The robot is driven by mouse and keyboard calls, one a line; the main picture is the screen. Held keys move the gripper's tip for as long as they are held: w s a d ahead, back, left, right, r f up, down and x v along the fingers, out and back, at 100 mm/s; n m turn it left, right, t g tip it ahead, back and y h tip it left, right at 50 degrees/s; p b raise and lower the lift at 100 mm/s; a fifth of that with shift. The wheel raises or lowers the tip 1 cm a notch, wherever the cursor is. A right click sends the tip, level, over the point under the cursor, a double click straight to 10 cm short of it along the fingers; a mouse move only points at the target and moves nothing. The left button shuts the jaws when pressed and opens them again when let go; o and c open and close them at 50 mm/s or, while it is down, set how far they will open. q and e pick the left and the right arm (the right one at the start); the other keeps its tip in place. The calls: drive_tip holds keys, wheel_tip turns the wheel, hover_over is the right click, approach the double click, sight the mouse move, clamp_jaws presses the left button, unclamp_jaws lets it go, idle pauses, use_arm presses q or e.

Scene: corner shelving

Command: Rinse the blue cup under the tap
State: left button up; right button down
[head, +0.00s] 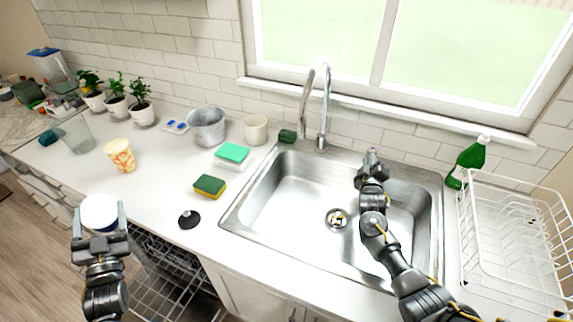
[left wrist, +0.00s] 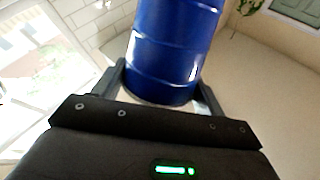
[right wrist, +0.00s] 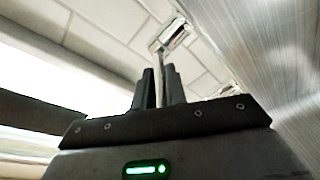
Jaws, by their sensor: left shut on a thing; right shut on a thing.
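The blue cup (left wrist: 172,50) fills the upper middle of the left wrist view, between the fingers of my left gripper (left wrist: 165,90). In the head view the cup (head: 99,211) shows a pale round end, in front of the counter's left part. My left gripper (head: 100,230) is shut on it there, well away from the sink. The chrome tap (head: 326,105) arches at the back of the sink (head: 290,200). My right gripper (head: 371,158) is at the sink's back right. In the right wrist view its fingers (right wrist: 160,88) are shut on a thin metal lever (right wrist: 158,65), seemingly the tap's. No water is discernible.
A white dish rack (head: 510,240) and a green bottle (head: 468,160) stand right of the sink. Sponges (head: 210,186), a black stopper (head: 189,219), a metal pot (head: 206,126) and a patterned cup (head: 120,155) occupy the counter. An open dishwasher rack (head: 165,270) lies below.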

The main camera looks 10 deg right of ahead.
sight(114, 221)
use_arm(q)
drive_tip(key=shift+w+d+f, duration=0.2)
drive_tip(key=shift+d+f, duration=0.05)
drive_tip(key=shift+d, duration=0.2)
drive_tip(key=shift+w+d+f, duration=0.15)
drive_tip(key=shift+d+f, duration=0.1)
drive_tip(key=shift+d, duration=0.15)
drive_tip(key=shift+w+d+f+h, duration=0.15)
drive_tip(key=shift+w+h, duration=0.25)
use_arm(e)
drive_tip(key=shift+w+a+m+g+h, duration=0.15)
drive_tip(key=shift+a+m+g+h, duration=0.2)
drive_tip(key=shift+a+h, duration=0.2)
use_arm(q)
drive_tip(key=shift+d, duration=0.15)
use_arm(e)
drive_tip(key=shift+d, duration=0.15)
drive_tip(key=c, duration=1.7)
unclamp_jaws()
use_arm(q)
drive_tip(key=shift+w+a, duration=0.2)
use_arm(e)
drive_tip(key=shift+o, duration=1.3)
use_arm(q)
drive_tip(key=shift+d, duration=0.1)
use_arm(e)
drive_tip(key=shift+d, duration=0.1)
